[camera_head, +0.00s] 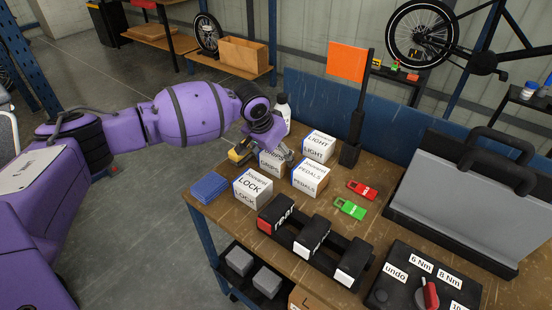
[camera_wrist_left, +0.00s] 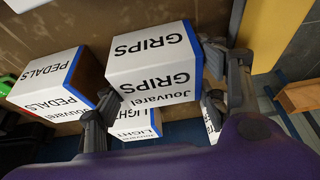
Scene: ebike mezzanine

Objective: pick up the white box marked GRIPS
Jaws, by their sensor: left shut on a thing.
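The white box marked GRIPS (camera_wrist_left: 153,65) has a blue edge stripe and sits between the two fingers of my left gripper (camera_wrist_left: 165,100) in the left wrist view. In the head view my left gripper (camera_head: 262,154) reaches over the workbench from the left and is shut on the GRIPS box (camera_head: 271,163), whose top is partly hidden by the gripper. I cannot tell whether the box touches the bench. My right gripper is in neither view.
White boxes marked LOCK (camera_head: 253,188), PEDALS (camera_head: 311,179) and LIGHT (camera_head: 318,147) stand close around. A blue pad (camera_head: 209,188), a white bottle (camera_head: 283,112), an orange flag (camera_head: 347,62), and red (camera_head: 362,190) and green (camera_head: 350,208) padlock-like items are also on the workbench (camera_head: 400,228).

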